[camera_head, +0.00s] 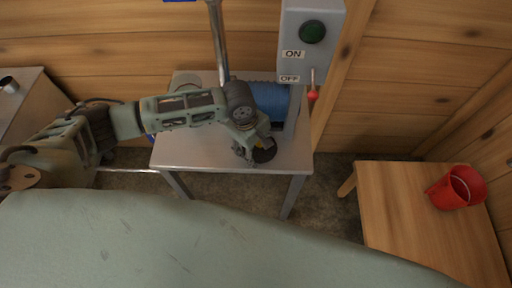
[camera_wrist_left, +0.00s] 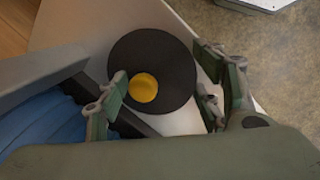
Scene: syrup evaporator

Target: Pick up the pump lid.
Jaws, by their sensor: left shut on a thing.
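The pump lid (camera_head: 265,154) is a round black disc at the front right of the small grey metal table, partly hidden by my left gripper (camera_head: 251,147) in the head view. In the left wrist view the lid (camera_wrist_left: 170,55) shows from above with a round yellow spot near its middle. The fingers of my left gripper (camera_wrist_left: 168,95) lie on either side of the lid, shut on it. I cannot tell whether the lid is raised off what is below. My right gripper is not in view.
The grey metal table (camera_head: 188,152) also bears a blue ribbed pump motor (camera_head: 271,101). A grey ON/OFF switch box (camera_head: 308,40) with a red-tipped lever hangs above.

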